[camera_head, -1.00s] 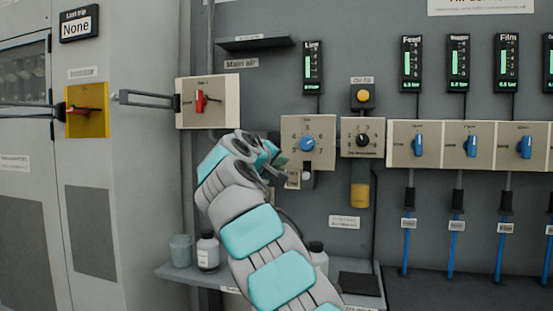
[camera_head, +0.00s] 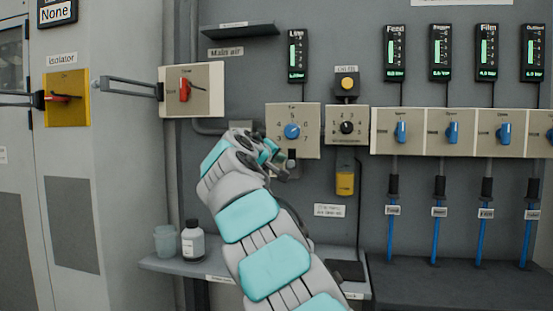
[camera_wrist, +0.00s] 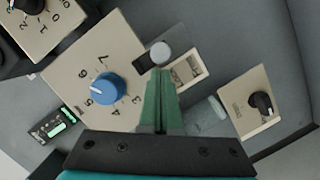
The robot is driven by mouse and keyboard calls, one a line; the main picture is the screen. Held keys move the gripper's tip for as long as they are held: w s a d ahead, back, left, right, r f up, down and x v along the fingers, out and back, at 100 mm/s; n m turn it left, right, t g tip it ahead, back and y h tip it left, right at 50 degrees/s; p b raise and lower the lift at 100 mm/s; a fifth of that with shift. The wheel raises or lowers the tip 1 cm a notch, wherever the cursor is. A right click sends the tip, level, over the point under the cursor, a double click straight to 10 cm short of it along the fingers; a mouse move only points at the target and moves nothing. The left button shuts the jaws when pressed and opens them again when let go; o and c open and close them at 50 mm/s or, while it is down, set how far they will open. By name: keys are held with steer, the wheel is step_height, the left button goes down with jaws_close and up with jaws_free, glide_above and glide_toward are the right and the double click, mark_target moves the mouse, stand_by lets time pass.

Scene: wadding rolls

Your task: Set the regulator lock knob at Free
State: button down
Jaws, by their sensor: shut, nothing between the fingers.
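The regulator dial is a blue knob (camera_head: 292,131) on a beige plate numbered around it. It also shows in the wrist view (camera_wrist: 108,88), tilted. Just below the plate is a small pale round knob (camera_wrist: 160,52) on a dark strip, apparently the lock knob; in the head view it is small and partly hidden by my gripper. A pale label plate (camera_wrist: 188,70) is beside it, its words unreadable. My gripper (camera_wrist: 161,72) is shut and empty, its green fingertips close to the pale knob; contact cannot be told. The gripper also shows in the head view (camera_head: 281,165).
A black-knobbed dial (camera_head: 347,128) is right of the regulator, with a yellow-bottomed unit (camera_head: 345,183) below. A red-handled switch (camera_head: 185,90) is to the left. A shelf below holds a bottle (camera_head: 193,241) and a cup (camera_head: 167,240). Blue valves line the right.

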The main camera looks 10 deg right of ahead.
step_height(320, 180, down, 4)
steer(key=b, duration=0.2)
steer(key=shift+r+b, duration=0.1)
steer(key=shift+b, duration=0.2)
steer(key=shift+r, duration=0.1)
